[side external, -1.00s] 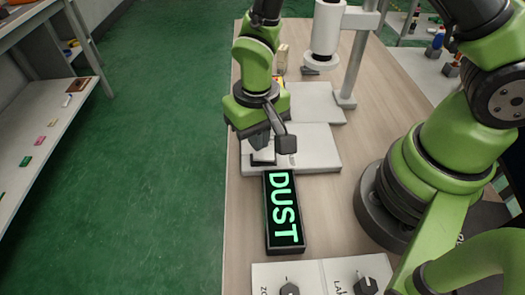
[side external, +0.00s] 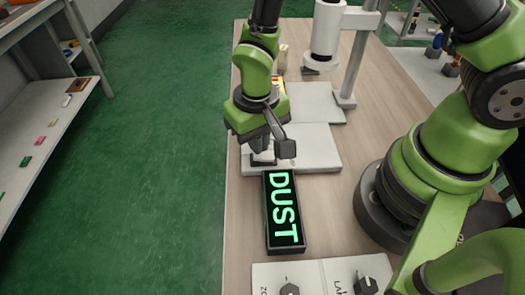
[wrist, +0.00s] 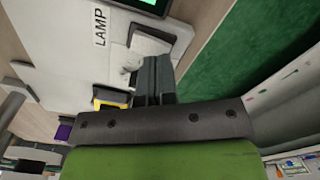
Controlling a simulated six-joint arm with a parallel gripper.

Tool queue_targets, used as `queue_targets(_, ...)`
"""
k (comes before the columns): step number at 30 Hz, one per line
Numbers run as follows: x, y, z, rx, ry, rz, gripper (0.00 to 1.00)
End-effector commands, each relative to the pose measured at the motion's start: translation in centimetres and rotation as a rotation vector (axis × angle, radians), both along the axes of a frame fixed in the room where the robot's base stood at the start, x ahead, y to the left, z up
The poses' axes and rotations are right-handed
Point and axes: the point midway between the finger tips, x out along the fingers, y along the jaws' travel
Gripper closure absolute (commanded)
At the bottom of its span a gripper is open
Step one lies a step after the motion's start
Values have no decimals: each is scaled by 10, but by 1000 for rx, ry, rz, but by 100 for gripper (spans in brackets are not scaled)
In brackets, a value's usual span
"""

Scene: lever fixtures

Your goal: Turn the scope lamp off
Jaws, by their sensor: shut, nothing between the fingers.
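A pale panel (side external: 318,150) lies on the bench beyond the lit DUST sign. In the wrist view the panel (wrist: 75,50) bears the label LAMP (wrist: 100,27). A dark piece (side external: 262,161) sits at its left end, with a small whitish part (wrist: 131,62) beside my fingers in the wrist view; I cannot tell clearly whether this is the lever. My gripper (side external: 260,148) is shut and empty, pointing down at this end of the panel. The fingers (wrist: 155,72) partly hide the fixture, and contact cannot be told.
The black DUST sign (side external: 283,212) stands in front of the panel. A white scope head on a stand (side external: 327,35) rises behind. A yellow-and-black object (wrist: 110,99) is close to the fingers in the wrist view. The bench's left edge is close.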

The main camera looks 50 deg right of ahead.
Motion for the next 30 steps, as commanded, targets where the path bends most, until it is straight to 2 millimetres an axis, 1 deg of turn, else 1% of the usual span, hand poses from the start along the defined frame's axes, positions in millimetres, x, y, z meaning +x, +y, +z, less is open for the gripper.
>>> queue_targets(30,0,0,-16,0,1,-1,100)
